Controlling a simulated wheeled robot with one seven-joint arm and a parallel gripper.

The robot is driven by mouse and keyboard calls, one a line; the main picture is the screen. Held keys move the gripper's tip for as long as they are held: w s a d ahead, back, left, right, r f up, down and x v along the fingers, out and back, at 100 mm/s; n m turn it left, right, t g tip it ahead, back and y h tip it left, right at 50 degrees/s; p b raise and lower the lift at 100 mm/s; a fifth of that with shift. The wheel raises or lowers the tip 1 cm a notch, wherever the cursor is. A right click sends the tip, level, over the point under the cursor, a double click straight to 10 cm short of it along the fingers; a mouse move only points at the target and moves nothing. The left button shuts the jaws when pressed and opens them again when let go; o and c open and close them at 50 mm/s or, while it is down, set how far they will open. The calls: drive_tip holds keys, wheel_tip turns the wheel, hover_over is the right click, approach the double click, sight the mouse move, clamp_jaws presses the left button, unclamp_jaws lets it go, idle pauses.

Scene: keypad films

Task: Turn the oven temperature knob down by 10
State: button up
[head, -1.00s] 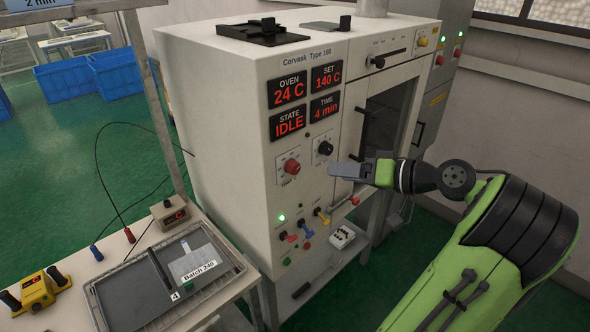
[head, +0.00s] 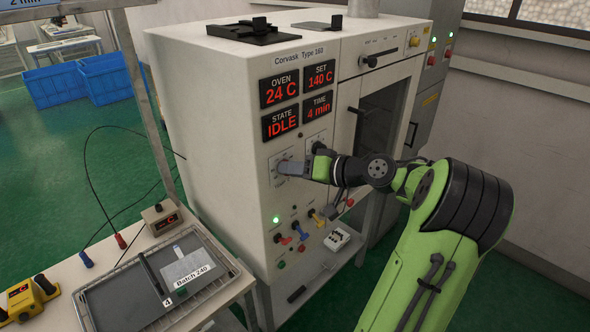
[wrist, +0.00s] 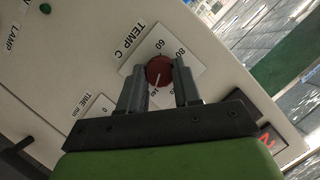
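The oven temperature knob (wrist: 160,71) is round and red with a white pointer line. It sits on a white plate marked "TEMP C" (wrist: 132,40) in the wrist view, and its pointer is toward the figure that looks like 140. My gripper (wrist: 160,80) has one finger on each side of the knob, very close to it. I cannot tell whether both fingers press on it. In the head view my gripper (head: 289,169) covers most of the knob. The SET display (head: 320,75) reads 140 C, and the OVEN display (head: 279,91) reads 24 C.
The black time knob (head: 319,147) is right beside my gripper, partly hidden. Small coloured switches (head: 283,239) sit below on the oven front (head: 255,190). The STATE display (head: 281,123) reads IDLE. A table with a grey tray (head: 128,296) stands at the lower left.

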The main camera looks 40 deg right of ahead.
drive_tip(key=c, duration=0.5)
drive_tip(key=n+h+b, duration=0.2)
drive_tip(key=n+b, duration=0.1)
drive_tip(key=b, duration=0.2)
drive_tip(key=shift+a+r+b, duration=0.1)
drive_tip(key=shift+a+b, duration=0.05)
drive_tip(key=shift+b, duration=0.15)
drive_tip(key=o, duration=1.1)
drive_tip(key=shift+c, duration=0.2)
